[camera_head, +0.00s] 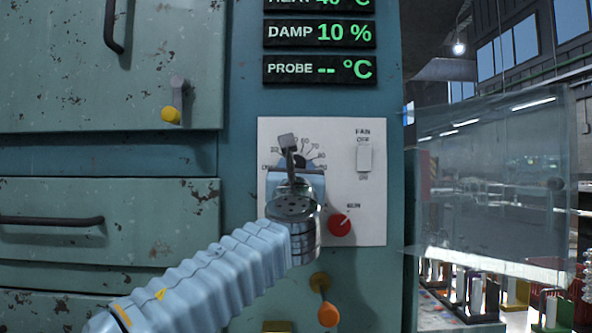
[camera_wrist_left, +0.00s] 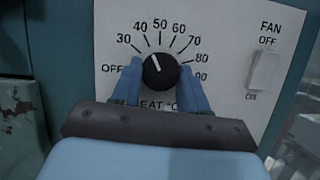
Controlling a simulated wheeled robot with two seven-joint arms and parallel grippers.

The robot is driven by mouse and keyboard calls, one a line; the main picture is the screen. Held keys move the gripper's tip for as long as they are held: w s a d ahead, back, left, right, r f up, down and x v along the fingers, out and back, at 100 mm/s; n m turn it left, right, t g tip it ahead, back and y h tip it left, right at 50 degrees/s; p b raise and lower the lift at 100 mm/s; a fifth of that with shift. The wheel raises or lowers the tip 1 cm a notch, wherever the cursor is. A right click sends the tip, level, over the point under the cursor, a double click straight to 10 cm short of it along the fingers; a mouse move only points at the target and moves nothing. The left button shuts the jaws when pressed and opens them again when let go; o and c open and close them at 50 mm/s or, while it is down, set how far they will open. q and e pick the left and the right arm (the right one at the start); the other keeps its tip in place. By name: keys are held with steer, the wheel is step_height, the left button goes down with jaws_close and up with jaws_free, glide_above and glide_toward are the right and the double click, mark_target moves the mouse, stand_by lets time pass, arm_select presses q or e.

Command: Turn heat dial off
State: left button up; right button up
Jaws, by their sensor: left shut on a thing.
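The black heat dial (camera_wrist_left: 160,70) sits on a white panel, ringed by marks from OFF through 30 up to 90. Its white pointer line leans up and left, close to the 40 mark. My left gripper (camera_head: 297,166) is shut on the dial, with one blue finger on each side of it, as the left wrist view shows. In the head view the gripper and wrist hide most of the dial. My right gripper is in neither view.
The white panel (camera_head: 340,190) also carries a fan switch (camera_head: 364,158) and a red knob (camera_head: 340,224). An orange knob (camera_head: 327,313) is below. Displays above show 40 °C, damp 10 % (camera_head: 320,33) and a blank probe. A clear pane (camera_head: 490,180) stands at right.

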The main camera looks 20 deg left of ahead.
arm_select(q)
steer(key=shift+n, duration=0.4)
steer(key=n+g+y, duration=0.1)
steer(key=n, duration=0.3)
steer(key=n+g+y+p, duration=0.1)
steer(key=n+y, duration=0.1)
steer(key=n, duration=0.2)
steer(key=n+g+y, duration=0.1)
steer(key=n+y, duration=0.1)
steer(key=n, duration=0.2)
steer(key=shift+w+d+r+n+g, duration=0.1)
steer(key=shift+d+r+n+g, duration=0.15)
steer(key=shift+d+n+g, duration=0.1)
steer(key=shift+n+g+y+p, duration=0.5)
steer(key=shift+n+g+p, duration=0.45)
steer(key=shift+n, duration=1)
steer(key=o, duration=1.1)
steer(key=shift+c, duration=0.2)
